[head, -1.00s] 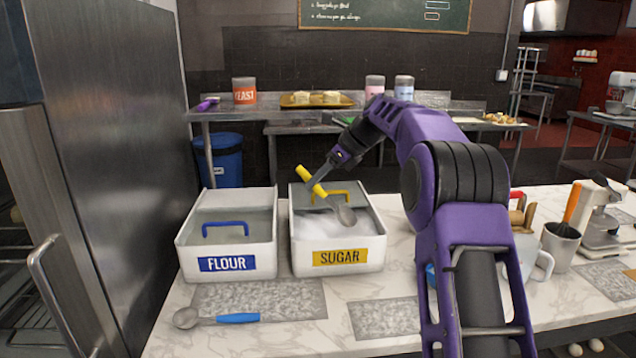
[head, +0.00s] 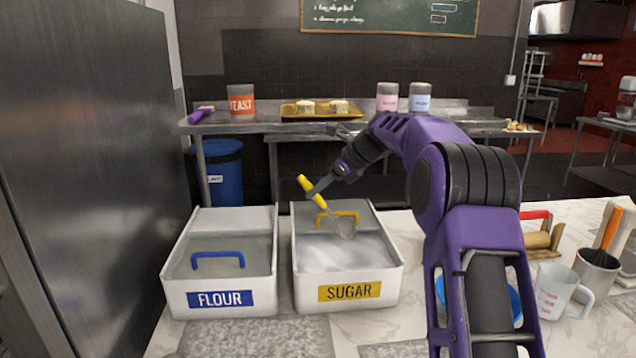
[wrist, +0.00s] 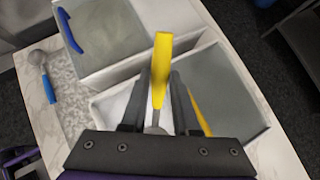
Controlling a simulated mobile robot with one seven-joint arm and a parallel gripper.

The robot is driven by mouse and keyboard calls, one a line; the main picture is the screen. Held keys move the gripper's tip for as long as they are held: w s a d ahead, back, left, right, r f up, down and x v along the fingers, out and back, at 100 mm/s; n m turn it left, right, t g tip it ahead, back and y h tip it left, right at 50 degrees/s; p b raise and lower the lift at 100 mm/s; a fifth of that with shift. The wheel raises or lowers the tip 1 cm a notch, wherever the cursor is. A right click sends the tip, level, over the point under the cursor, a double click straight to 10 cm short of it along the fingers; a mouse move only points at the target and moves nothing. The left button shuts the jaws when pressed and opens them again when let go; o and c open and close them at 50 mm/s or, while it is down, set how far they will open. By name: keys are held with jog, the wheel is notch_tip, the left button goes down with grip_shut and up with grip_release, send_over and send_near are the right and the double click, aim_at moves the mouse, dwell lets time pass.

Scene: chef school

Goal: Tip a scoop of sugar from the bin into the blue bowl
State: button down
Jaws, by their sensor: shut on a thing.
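The white sugar bin (head: 300,293) has a yellow label and stands on the marble counter. Its grey lid with a yellow handle (head: 337,217) covers the back part, and white sugar (head: 345,252) shows in the open front part. My gripper (head: 315,192) is shut on the yellow handle of the scoop (head: 306,185) above the bin. The scoop's head hangs down over the sugar; whether it carries sugar I cannot tell. The wrist view shows the yellow scoop handle (wrist: 161,70) between my fingers. The blue bowl (head: 513,300) is mostly hidden behind my arm.
The flour bin (head: 178,293) stands left of the sugar bin. A measuring jug (head: 553,291) and a utensil pot (head: 596,272) are at the right. A blue-handled scoop (wrist: 48,88) lies on the counter in the wrist view. A steel fridge (head: 80,180) borders the left.

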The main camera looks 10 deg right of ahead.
aim_at(324, 207)
notch_tip(324, 207, down, 9)
jog(key=shift+b, duration=0.45)
dwell(0.3)
jog(key=shift+r, duration=0.15)
dwell(0.8)
jog(key=shift+r+p, duration=0.5)
jog(key=shift+r, duration=2.4)
jog(key=shift+w+a+r+h, duration=0.1)
jog(key=shift+r+h, duration=0.4)
jog(key=shift+r, duration=0.25)
jog(key=shift+w+r+g+h, duration=0.1)
jog(key=shift+r+g+h, duration=0.4)
jog(key=shift+r, duration=0.5)
jog(key=shift+r+g+h, duration=0.4)
jog(key=shift+r+h, duration=0.2)
jog(key=shift+r, duration=0.65)
jog(key=shift+s, duration=0.25)
